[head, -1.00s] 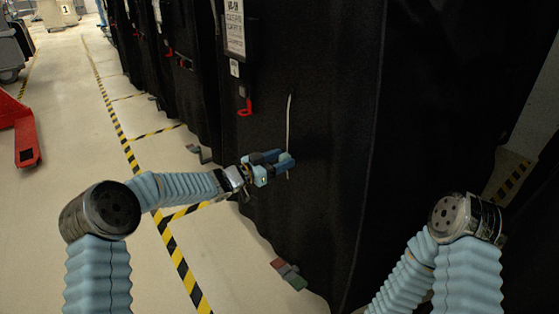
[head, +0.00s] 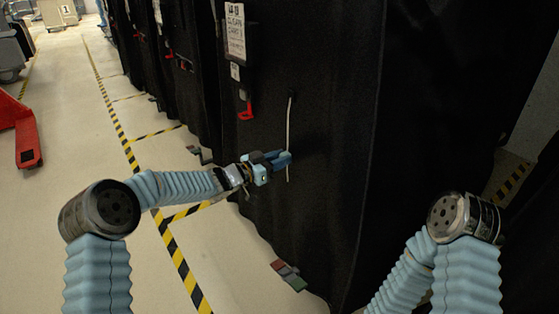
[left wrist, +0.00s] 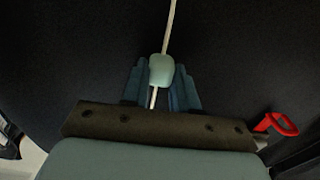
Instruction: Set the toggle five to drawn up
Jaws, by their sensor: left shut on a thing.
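A pale green toggle (left wrist: 161,71) sits on a thin white cord (head: 290,122) that hangs down the front of a black cart cover (head: 335,150). My left gripper (head: 284,158) is shut on the toggle. In the left wrist view the two blue fingers (left wrist: 162,88) flank the toggle, with the cord running above and below it. In the head view the fingers mostly hide the toggle. The cord reaches well above the gripper and a short way below it. My right gripper is out of view; only part of its arm shows.
A sign (head: 235,30) and a red hook (head: 246,111) are on the cover, up and left of the cord. The red hook also shows in the left wrist view (left wrist: 277,124). More covered carts stand behind. The floor aisle (head: 75,140) at left is open.

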